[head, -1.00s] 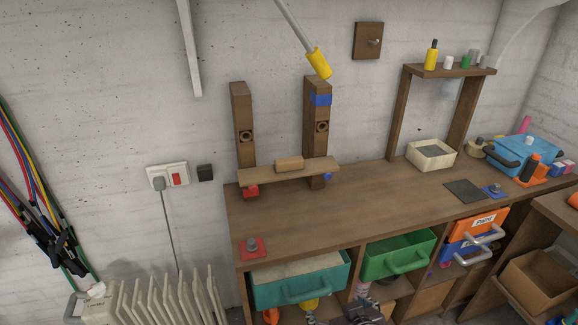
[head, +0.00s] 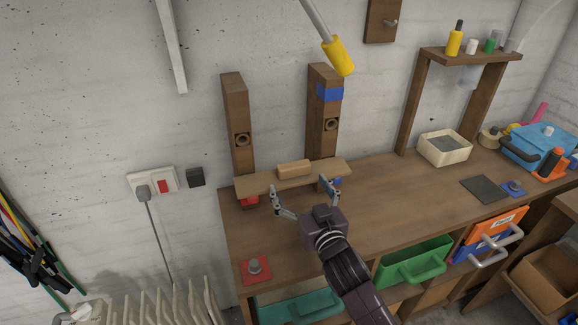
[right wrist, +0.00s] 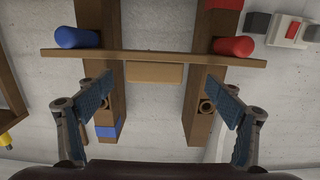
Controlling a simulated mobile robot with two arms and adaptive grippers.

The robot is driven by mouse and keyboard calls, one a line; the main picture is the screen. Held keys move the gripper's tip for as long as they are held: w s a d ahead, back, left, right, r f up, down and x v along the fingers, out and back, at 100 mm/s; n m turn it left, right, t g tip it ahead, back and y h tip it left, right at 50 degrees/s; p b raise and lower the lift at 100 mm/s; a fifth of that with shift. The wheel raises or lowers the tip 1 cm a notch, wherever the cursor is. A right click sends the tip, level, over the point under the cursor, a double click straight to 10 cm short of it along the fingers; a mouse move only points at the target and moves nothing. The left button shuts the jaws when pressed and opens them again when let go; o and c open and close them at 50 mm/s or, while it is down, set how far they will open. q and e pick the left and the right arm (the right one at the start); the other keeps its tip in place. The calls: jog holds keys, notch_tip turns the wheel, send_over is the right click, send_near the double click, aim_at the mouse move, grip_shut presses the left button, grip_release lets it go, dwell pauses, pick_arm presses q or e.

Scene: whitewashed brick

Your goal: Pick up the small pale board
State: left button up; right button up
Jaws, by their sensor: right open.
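The small pale board (head: 294,169) is a short light-brown block lying on a longer brown plank (head: 254,183). The plank bridges two wooden posts at the back of the workbench, over a red peg (head: 250,200) and a blue peg (head: 338,181). My right gripper (head: 298,187) is open in front of the plank, its fingers spread either side of the board, with nothing between them. In the right wrist view the board (right wrist: 155,72) shows between the open fingers (right wrist: 160,81), apart from both. My left gripper is not in view.
The posts (head: 238,115) and (head: 323,115) rise close behind the plank. A yellow-ended rod (head: 339,57) hangs above. A red pad with a knob (head: 256,270) sits at the bench's front left. A cream tray (head: 444,149) stands right; the bench middle is mostly clear.

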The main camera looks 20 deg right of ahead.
aim_at(296, 173)
jog(key=w, duration=0.1)
jog(key=w+p, duration=0.1)
jog(key=shift+w+d+r, duration=0.15)
jog(key=shift+w+r, duration=0.2)
jog(key=shift+w+d+f+p, duration=0.1)
jog(key=shift+w+p, duration=0.2)
jog(key=shift+w, duration=0.35)
jog(key=shift+w+d+f+p, duration=0.1)
jog(key=shift+w+p, duration=0.15)
jog(key=shift+w, duration=0.35)
jog(key=shift+w+a+f, duration=0.1)
jog(key=shift+w+f, duration=0.05)
jog(key=shift+w, duration=0.6)
jog(key=c, duration=0.7)
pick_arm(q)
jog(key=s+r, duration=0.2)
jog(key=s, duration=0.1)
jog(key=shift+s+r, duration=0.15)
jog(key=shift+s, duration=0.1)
pick_arm(e)
jog(key=c, duration=0.7)
jog(key=shift+c, duration=0.2)
